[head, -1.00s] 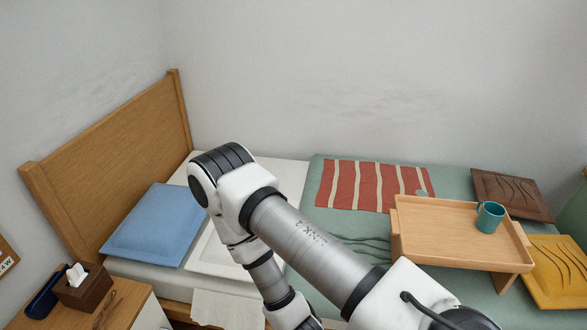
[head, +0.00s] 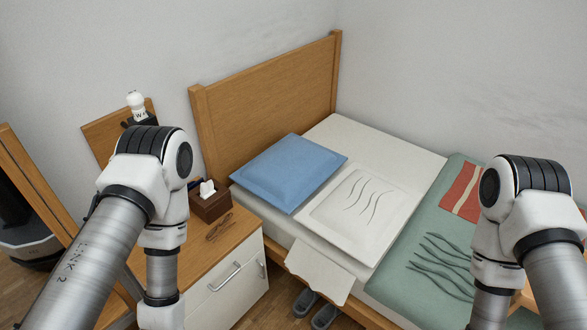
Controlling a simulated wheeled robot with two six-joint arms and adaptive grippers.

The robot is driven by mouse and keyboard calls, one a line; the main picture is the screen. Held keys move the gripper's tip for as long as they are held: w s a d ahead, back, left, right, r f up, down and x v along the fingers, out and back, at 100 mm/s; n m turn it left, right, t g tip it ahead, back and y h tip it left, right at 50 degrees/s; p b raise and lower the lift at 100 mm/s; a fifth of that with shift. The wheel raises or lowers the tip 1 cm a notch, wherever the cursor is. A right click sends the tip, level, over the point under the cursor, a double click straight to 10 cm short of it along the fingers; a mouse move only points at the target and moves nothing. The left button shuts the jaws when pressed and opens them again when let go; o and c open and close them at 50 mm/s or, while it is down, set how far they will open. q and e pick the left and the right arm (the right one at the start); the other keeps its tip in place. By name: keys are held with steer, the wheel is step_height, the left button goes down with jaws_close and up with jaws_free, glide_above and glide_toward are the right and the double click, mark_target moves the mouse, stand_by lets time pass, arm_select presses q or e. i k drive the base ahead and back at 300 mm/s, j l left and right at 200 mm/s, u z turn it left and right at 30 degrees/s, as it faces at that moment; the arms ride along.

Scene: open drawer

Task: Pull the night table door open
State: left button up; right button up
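The night table (head: 193,257) stands at the lower left, beside the bed. It has a wooden top and a white front (head: 232,298) that faces right and looks shut. A metal bar handle (head: 225,277) sits on the front, and a second, smaller handle (head: 261,268) sits nearer its right edge. My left arm hangs down in front of the table's left part and hides some of it. My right arm hangs down at the right, over the bed side. Both grippers are below the picture edge.
A tissue box (head: 211,204) and glasses (head: 220,228) lie on the table top. The bed, with a blue pillow (head: 288,170), fills the middle and right. Slippers (head: 305,303) lie on the floor beside the bed. A wood-framed panel (head: 60,215) stands at the left.

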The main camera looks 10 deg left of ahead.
mark_target(221, 311)
steer(key=u, duration=0.85)
steer(key=i+l+z, duration=0.3)
steer(key=i+z, duration=0.15)
steer(key=z, duration=0.2)
